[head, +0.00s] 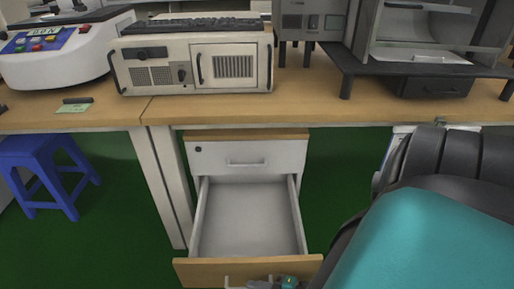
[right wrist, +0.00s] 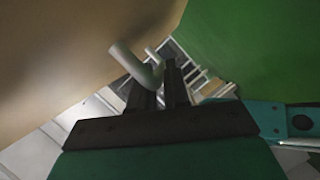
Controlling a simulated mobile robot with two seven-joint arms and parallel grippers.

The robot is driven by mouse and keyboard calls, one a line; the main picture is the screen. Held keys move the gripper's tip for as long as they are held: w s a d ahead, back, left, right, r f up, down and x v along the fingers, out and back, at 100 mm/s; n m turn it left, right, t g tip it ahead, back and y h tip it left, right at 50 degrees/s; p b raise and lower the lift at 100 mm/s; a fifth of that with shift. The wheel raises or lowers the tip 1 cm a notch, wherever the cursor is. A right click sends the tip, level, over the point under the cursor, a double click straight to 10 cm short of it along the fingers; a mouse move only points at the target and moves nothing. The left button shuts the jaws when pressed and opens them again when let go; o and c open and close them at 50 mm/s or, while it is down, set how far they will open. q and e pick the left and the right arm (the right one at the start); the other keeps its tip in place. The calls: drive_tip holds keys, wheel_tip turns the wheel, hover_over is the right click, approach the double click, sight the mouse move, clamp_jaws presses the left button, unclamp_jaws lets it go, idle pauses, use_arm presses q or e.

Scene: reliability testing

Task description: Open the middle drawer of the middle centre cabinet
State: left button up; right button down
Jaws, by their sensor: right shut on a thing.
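The white cabinet (head: 270,158) stands under the wooden bench, with its top drawer shut. The drawer below it, the middle drawer (head: 248,270), is pulled well out, and its empty grey inside shows. Its wood-coloured front is at the bottom of the head view, with part of the handle (head: 235,281) just visible. My right gripper (head: 288,283) is at that handle, mostly cut off by the picture edge. In the right wrist view my right gripper (right wrist: 160,80) is shut on the pale bar of the handle (right wrist: 128,58), beside the drawer front. My left gripper is not in view.
The bench (head: 330,98) carries a beige computer case (head: 165,75), a white machine with coloured buttons (head: 50,55) and dark equipment at right. A blue stool (head: 45,165) stands left on the green floor. My teal arm fills the lower right.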

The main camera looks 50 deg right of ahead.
drive_tip(key=shift+s, duration=0.15)
drive_tip(key=c, duration=1.2)
unclamp_jaws()
drive_tip(key=p+v, duration=0.1)
drive_tip(key=v, duration=1.2)
